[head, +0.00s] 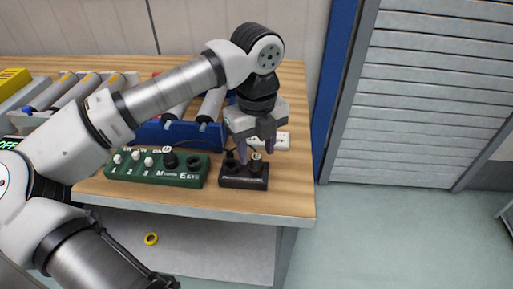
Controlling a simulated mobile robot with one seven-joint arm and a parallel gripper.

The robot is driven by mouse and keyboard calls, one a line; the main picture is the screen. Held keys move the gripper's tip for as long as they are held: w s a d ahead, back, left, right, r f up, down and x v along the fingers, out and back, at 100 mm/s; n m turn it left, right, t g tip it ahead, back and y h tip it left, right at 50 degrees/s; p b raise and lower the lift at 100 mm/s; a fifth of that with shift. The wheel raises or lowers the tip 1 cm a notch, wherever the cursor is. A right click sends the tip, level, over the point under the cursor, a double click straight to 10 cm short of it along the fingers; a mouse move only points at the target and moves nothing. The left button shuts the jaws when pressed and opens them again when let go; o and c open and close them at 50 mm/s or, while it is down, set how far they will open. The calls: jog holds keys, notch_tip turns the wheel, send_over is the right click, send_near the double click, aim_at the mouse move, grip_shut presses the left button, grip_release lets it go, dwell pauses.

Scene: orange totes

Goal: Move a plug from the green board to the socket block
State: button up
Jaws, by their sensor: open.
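The green board (152,175) lies on the wooden table near its front edge, with several white knobs and a black plug-like part (170,159) standing on it. The dark socket block (243,182) sits just to its right. A small dark upright piece with a pale top (256,160), which looks like a plug, stands on the block's right side. Another dark round part (231,162) is on its left side. My gripper (256,150) points down over the block, open, with its fingers either side of the pale-topped piece. Whether they touch it I cannot tell.
A white power strip (275,141) lies just behind the block. A blue rack (179,134) with grey cylinders stands behind the green board. The table's right edge (311,195) is close by. A yellow ring (151,239) lies on the lower shelf.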

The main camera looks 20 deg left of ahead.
notch_tip(320, 180, up, 13)
jog(key=p, duration=0.6)
jog(key=shift+f, duration=0.2)
jog(key=shift+f, duration=0.1)
